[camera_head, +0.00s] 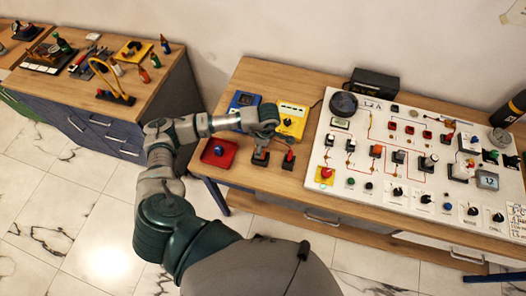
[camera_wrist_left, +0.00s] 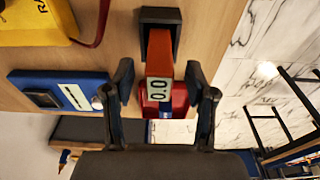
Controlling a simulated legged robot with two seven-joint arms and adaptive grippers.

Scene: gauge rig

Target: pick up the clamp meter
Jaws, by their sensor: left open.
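The clamp meter appears in the left wrist view as an orange-red body (camera_wrist_left: 159,52) with a small pale display reading 0.0. It stands in a dark holder (camera_wrist_left: 160,17). My left gripper (camera_wrist_left: 158,78) is open, with one finger on each side of the meter's display end; gaps show on both sides. My right gripper is not in view.
A red tray (camera_head: 218,153), a blue device (camera_head: 243,101) and a yellow meter (camera_head: 292,117) lie close to my left gripper. A white panel (camera_head: 345,135) with switches and knobs fills the table's right. A second bench (camera_head: 155,85) with tools stands at left.

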